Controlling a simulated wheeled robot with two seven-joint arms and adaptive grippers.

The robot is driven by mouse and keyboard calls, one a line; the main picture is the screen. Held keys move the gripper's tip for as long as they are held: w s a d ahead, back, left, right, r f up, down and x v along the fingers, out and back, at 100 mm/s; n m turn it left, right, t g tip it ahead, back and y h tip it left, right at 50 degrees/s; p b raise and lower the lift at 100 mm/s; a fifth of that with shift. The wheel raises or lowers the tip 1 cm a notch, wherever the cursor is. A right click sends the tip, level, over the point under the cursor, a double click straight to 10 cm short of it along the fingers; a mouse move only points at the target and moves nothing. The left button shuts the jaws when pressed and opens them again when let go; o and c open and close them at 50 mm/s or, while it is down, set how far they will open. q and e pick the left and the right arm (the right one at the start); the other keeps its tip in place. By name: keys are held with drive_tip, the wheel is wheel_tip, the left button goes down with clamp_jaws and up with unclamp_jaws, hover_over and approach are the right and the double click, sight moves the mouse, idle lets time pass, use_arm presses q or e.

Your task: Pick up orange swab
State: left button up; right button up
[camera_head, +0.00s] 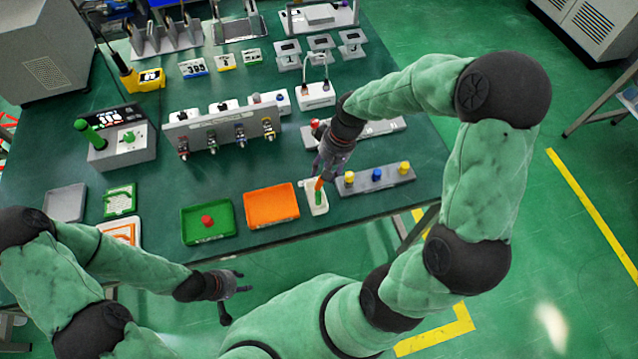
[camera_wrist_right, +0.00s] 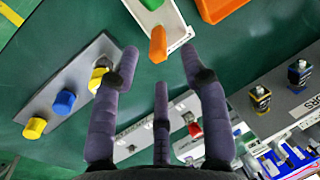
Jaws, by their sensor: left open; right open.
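The orange swab (camera_head: 319,184) stands tilted in a small white holder (camera_head: 314,204) near the table's front edge. In the right wrist view its orange end (camera_wrist_right: 158,44) shows ahead of the fingertips, between their lines, with the white holder (camera_wrist_right: 172,18) around it. My right gripper (camera_head: 323,172) is open and empty, just above and behind the swab; in the wrist view its fingers (camera_wrist_right: 160,66) are spread and appear apart from it. A green part beside the swab is only partly visible. My left gripper (camera_head: 238,284) is open and empty, in front of the table.
A grey strip with yellow and blue knobs (camera_head: 377,179) lies close right of the holder. An orange tray (camera_head: 271,206) and a green tray (camera_head: 207,222) with a red piece are to the left. A connector panel (camera_head: 222,131) stands behind.

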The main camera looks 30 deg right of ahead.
sight(319, 185)
drive_tip(key=b+x, duration=0.2)
drive_tip(key=x, duration=0.3)
drive_tip(key=shift+s+f, duration=0.1)
drive_tip(key=shift+f, duration=0.05)
drive_tip(key=c, duration=0.9)
